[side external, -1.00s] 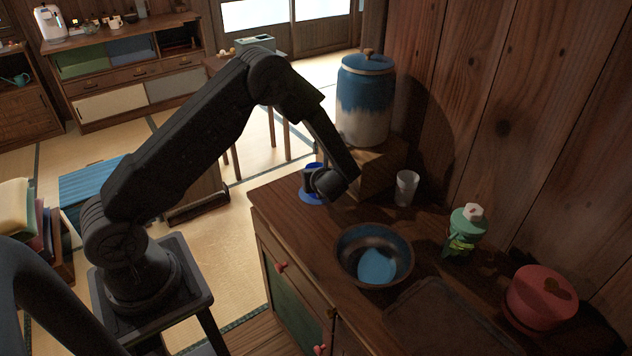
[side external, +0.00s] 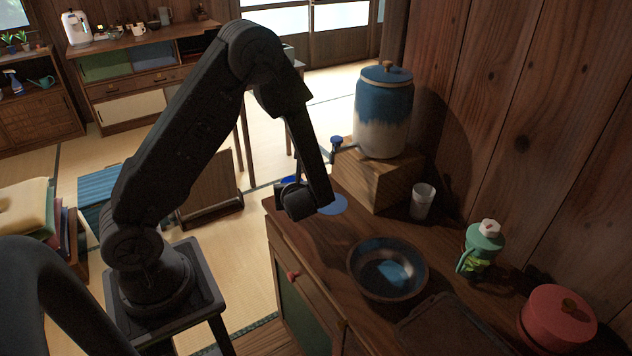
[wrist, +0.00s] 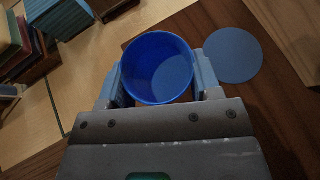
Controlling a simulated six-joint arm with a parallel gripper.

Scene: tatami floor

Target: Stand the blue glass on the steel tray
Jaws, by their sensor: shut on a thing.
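My gripper (wrist: 158,85) is shut on the blue glass (wrist: 158,68), one finger at each side. The glass is upright with its open mouth toward the wrist camera. In the side external view only a bit of the glass (side external: 291,180) shows behind my gripper (side external: 292,192). It is over the counter's left end, beside a flat round blue coaster (side external: 333,204). The coaster also shows in the wrist view (wrist: 233,55), right of the glass. A dark flat tray-like thing (side external: 450,328) lies at the front of the counter, partly cut off; I cannot tell whether it is steel.
A blue-rimmed bowl (side external: 362,287) stands mid-counter. A blue and cream dispenser (side external: 384,120) with a tap (side external: 337,143) sits on a wooden block (side external: 372,178). A clear cup (side external: 422,202), a green container (side external: 483,245) and a red pot (side external: 556,318) stand along the wall.

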